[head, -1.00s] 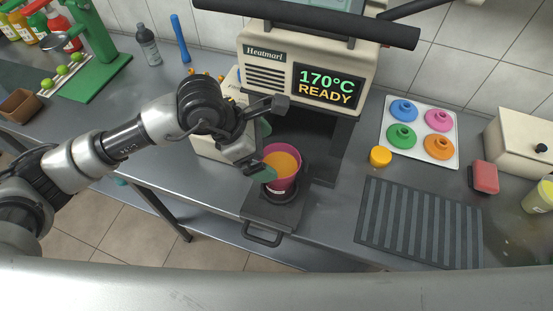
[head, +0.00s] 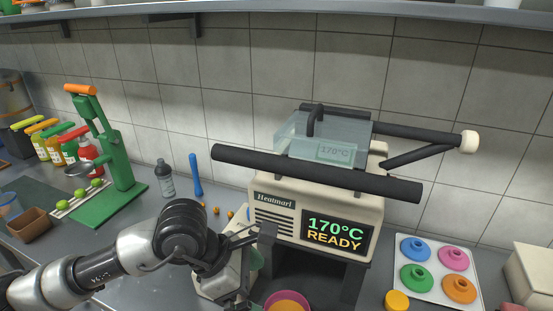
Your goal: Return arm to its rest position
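My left arm comes in from the left, and its gripper (head: 254,272) is beside the front left of the heat-sealing machine (head: 272,224). Its dark fingers look spread apart, with nothing seen between them; the lower one is partly cut off by the bottom edge. A magenta cup with orange contents (head: 287,301) stands in front of the machine, just right of the gripper and apart from it. Only the cup's top shows. My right gripper is out of view.
The machine reads 170°C READY; its long black bar (head: 315,174) crosses above. A green press (head: 118,165), sauce bottles (head: 67,150) and a grey bottle (head: 164,180) stand left.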

